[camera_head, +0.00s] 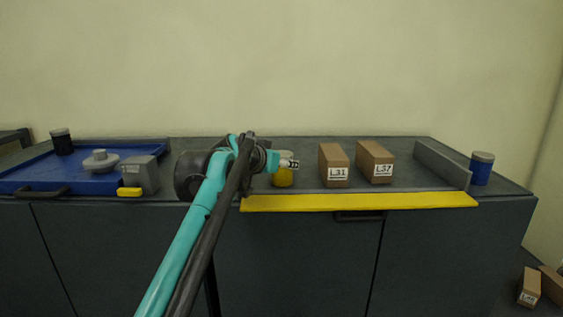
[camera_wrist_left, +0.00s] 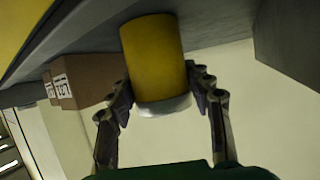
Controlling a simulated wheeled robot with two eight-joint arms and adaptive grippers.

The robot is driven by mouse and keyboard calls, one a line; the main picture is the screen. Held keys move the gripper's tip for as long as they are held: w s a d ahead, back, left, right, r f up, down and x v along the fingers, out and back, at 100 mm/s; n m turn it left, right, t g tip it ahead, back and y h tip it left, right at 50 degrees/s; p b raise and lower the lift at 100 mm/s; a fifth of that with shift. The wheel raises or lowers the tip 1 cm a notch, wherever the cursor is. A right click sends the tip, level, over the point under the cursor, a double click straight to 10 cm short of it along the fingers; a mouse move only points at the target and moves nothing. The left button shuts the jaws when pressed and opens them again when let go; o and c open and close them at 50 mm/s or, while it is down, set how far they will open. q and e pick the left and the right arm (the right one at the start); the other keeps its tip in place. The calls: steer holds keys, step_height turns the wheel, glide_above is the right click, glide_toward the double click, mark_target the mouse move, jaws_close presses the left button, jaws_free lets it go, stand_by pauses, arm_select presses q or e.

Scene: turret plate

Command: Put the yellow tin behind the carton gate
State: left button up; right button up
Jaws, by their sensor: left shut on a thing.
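The yellow tin (camera_head: 283,178) stands near the left end of the yellow front strip in the head view. In the left wrist view the yellow tin (camera_wrist_left: 155,60), with a pale lid, sits between the two fingers of my left gripper (camera_wrist_left: 162,98). My left gripper (camera_head: 285,163) is shut on it, near its top. The carton gate is two brown cartons, L31 (camera_head: 334,166) and L37 (camera_head: 375,162), standing side by side to the right of the tin with a narrow gap. The wrist view also shows brown cartons (camera_wrist_left: 88,78). My right gripper is not in view.
A yellow strip (camera_head: 360,202) runs along the counter's front edge. A grey wall piece (camera_head: 442,165) and a blue tin (camera_head: 482,168) stand at the right. A blue tray (camera_head: 90,182), dark tin (camera_head: 62,142) and grey block (camera_head: 142,174) are at the left. Counter behind the cartons looks clear.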

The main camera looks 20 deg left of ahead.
arm_select(q)
steer(key=shift+s+r, duration=0.1)
steer(key=shift+s, duration=0.1)
steer(key=o, duration=1.3)
steer(key=shift+o, duration=1)
steer(key=shift+w+f, duration=0.1)
steer(key=shift+f, duration=0.1)
